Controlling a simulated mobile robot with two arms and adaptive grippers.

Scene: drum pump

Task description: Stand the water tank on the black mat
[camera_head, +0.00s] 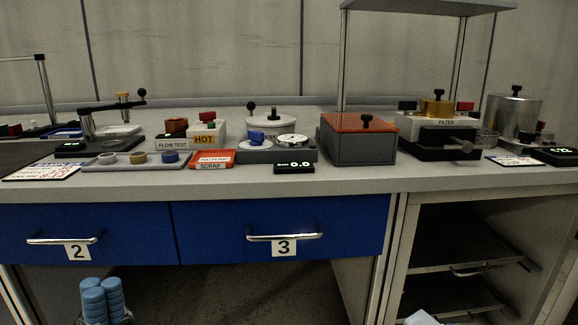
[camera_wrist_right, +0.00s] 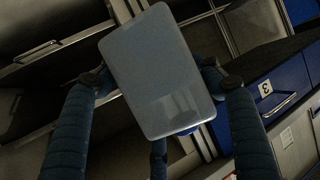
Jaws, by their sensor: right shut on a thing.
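The water tank seems to be the pale grey box with rounded corners (camera_wrist_right: 158,72) in the right wrist view. My right gripper (camera_wrist_right: 157,78) is shut on it, with blue ribbed fingers at both sides and one below. The tank is tilted in that view. A pale edge (camera_head: 422,318) at the bottom of the head view may be the same tank; I cannot be sure. My left gripper (camera_head: 104,298) shows as blue ribbed fingers at the lower left, below drawer 2. Its opening cannot be made out. A dark flat patch (camera_head: 25,160) at the bench's left end may be the black mat.
The grey bench (camera_head: 350,182) carries a row of devices, including a grey box with an orange lid (camera_head: 360,139), a filter unit (camera_head: 438,125) and a red scrap tray (camera_head: 213,159). Blue drawers (camera_head: 90,228) and an open cabinet with shelves (camera_head: 470,250) lie below its front edge.

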